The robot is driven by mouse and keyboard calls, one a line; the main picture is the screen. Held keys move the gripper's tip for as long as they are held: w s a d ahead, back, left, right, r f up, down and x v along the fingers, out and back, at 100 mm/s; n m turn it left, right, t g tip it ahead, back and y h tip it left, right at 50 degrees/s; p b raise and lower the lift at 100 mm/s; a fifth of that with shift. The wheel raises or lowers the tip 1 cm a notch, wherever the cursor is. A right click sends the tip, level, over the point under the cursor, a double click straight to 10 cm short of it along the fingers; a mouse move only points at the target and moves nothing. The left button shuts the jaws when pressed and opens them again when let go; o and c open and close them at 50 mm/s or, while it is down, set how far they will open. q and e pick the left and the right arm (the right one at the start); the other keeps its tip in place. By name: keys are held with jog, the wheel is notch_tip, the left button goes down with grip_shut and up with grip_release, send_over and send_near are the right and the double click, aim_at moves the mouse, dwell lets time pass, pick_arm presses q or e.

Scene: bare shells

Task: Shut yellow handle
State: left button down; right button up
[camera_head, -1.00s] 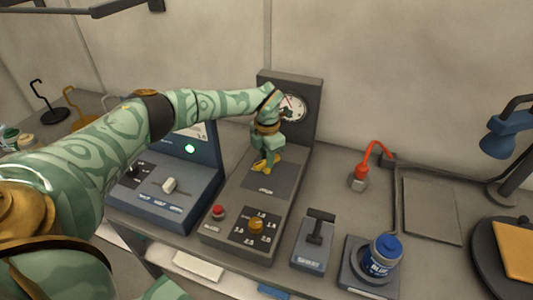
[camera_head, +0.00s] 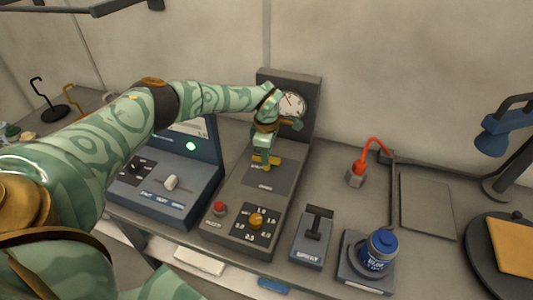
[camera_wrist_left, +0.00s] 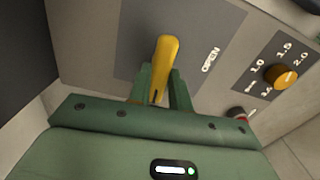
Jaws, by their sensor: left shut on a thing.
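The yellow handle (camera_head: 273,161) is a short lever on the dark plate of the grey machine (camera_head: 232,203) that carries a round dial gauge. My left gripper (camera_head: 264,151) reaches down on it from above and is shut on it. In the left wrist view the handle (camera_wrist_left: 168,52) stands up between the two green fingers, with its rounded end beyond them. The word OPEN is printed on the plate to the right of it there. The handle's base is hidden by the fingers. My right gripper is out of view.
A yellow knob (camera_head: 256,220) and a red button (camera_head: 219,208) sit on the machine's front. A blue-grey machine (camera_head: 150,200) stands left. A black T-lever box (camera_head: 308,249), a blue jar (camera_head: 379,248) and a red-corded plug (camera_head: 357,173) are to the right. The wall is close behind.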

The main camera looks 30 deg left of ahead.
pick_arm(q)
jog(key=shift+m, duration=0.6)
jog(key=c, duration=1.3)
grip_release()
jog(key=shift+r, duration=0.1)
notch_tip(320, 180, up, 16)
jog(key=shift+r+p, duration=0.1)
jog(key=shift+p, duration=0.85)
